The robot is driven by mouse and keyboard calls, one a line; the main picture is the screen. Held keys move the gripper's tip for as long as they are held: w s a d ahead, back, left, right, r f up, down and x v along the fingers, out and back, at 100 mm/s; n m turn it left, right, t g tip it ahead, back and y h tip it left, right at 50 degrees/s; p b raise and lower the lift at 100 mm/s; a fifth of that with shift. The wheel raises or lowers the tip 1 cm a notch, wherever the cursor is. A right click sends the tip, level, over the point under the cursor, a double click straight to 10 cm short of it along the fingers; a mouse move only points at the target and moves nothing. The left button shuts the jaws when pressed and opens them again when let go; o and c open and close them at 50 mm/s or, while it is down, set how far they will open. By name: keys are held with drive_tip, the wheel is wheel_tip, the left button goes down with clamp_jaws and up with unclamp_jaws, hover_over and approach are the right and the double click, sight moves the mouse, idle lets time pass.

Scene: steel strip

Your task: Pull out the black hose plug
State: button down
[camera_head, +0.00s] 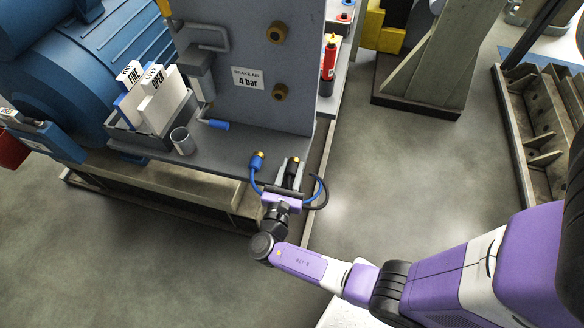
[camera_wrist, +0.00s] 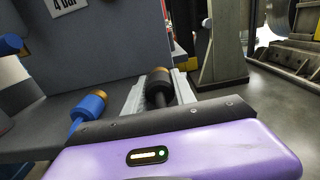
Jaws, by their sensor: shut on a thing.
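The black hose plug (camera_wrist: 158,88) stands between the two pale fingers of my gripper (camera_wrist: 160,85) in the wrist view, with a brass-coloured ring at its far end. My gripper (camera_head: 291,172) is shut on it at the front edge of the grey bench in the head view. The fingers partly hide the plug there, and I cannot tell whether it is seated in a socket.
A metal cup (camera_head: 182,141) and a box of cards (camera_head: 150,105) stand on the bench at left. Open floor (camera_head: 400,160) lies to the right.

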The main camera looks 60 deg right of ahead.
sight(290, 178)
drive_tip(key=shift+f+b, duration=0.5)
drive_tip(key=shift+f, duration=0.1)
drive_tip(key=c, duration=0.9)
unclamp_jaws()
drive_tip(key=shift+c, duration=0.2)
drive_tip(key=shift+a, duration=0.1)
drive_tip(key=v, duration=0.7)
drive_tip(key=shift+s+a+b, duration=0.15)
drive_tip(key=shift+a+b, duration=0.15)
drive_tip(key=shift+b, duration=0.1)
drive_tip(key=shift+a, duration=0.1)
